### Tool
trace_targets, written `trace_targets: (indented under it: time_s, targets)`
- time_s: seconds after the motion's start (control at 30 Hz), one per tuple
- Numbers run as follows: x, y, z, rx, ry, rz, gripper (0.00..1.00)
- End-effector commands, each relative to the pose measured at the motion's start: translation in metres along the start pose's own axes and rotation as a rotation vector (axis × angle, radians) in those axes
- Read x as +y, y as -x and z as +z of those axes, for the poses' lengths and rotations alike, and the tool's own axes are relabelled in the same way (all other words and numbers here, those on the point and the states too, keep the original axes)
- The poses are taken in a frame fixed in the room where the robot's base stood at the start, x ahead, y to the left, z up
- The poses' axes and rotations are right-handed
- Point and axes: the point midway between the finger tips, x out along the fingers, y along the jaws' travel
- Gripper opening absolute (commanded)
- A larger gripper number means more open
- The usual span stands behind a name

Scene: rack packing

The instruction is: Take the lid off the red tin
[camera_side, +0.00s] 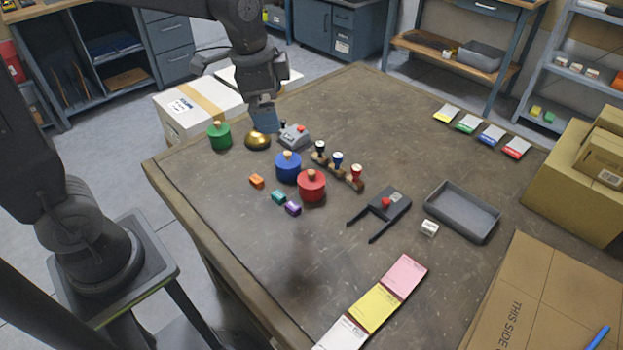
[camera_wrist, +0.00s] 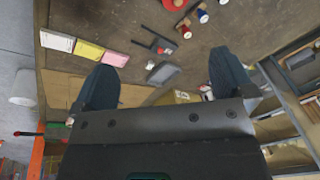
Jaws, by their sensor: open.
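The red tin (camera_side: 312,190) stands upright on the table, right of and in front of the blue tin (camera_side: 288,168). Its red lid with a pale wooden knob (camera_side: 311,173) sits on top. In the wrist view a red round shape, likely the red tin (camera_wrist: 174,4), is cut off by the top edge. My gripper (camera_side: 263,126) is above the table's far left part, near the gold bell, left of and behind the red tin. Its two fingers are spread and empty in the wrist view (camera_wrist: 163,76).
A green tin (camera_side: 220,136), the gold bell (camera_side: 257,141) and a grey device (camera_side: 294,136) stand near my gripper. A stamp rack (camera_side: 339,173) is close behind the red tin; small coloured blocks (camera_side: 285,202) lie left of it. A grey tray (camera_side: 462,211) is farther right.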

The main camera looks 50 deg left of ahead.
Motion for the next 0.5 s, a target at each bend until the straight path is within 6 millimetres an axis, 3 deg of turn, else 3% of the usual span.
trace_targets:
  time_s: [0.1,0.3,0.5]
  targets:
    - [-0.023,-0.039,-0.023,-0.053,-0.184,0.058,1.00]
    - [-0.046,-0.100,-0.046,-0.100,-0.451,0.146,1.00]
    - [-0.055,-0.132,-0.054,-0.112,-0.584,0.191,1.00]
